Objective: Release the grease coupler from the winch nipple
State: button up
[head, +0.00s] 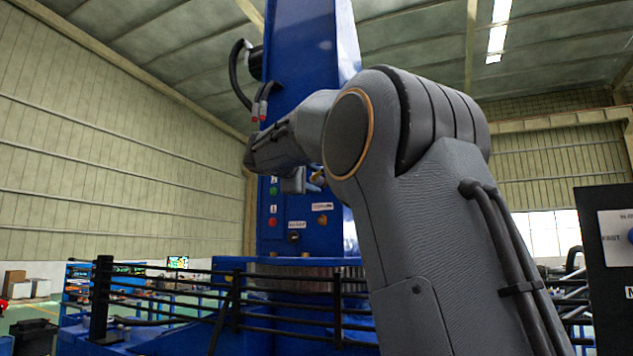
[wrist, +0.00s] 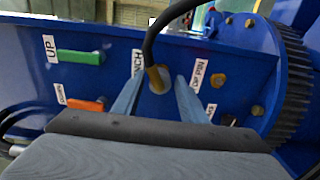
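In the wrist view a brass-coloured grease coupler (wrist: 155,78) sits on the blue panel, with a black hose (wrist: 150,42) rising from it and curving up to the right. It is beside a label partly hidden by a finger, reading "NCH". The winch nipple itself is hidden behind the coupler. My gripper (wrist: 160,88) is open, one finger on each side of the coupler, with visible gaps to both. In the head view my gripper (head: 298,182) is small and partly hidden by my arm, in front of the blue column.
A toothed ring (wrist: 290,75) stands right. In the head view, black railings (head: 200,300) surround the blue base.

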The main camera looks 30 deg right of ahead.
aim_at(311, 177)
grip_shut()
jog(key=shift+s+a, duration=0.1)
jog(key=shift+a, duration=0.1)
jog(key=shift+b+v, duration=1.25)
jog(key=shift+v, duration=0.6)
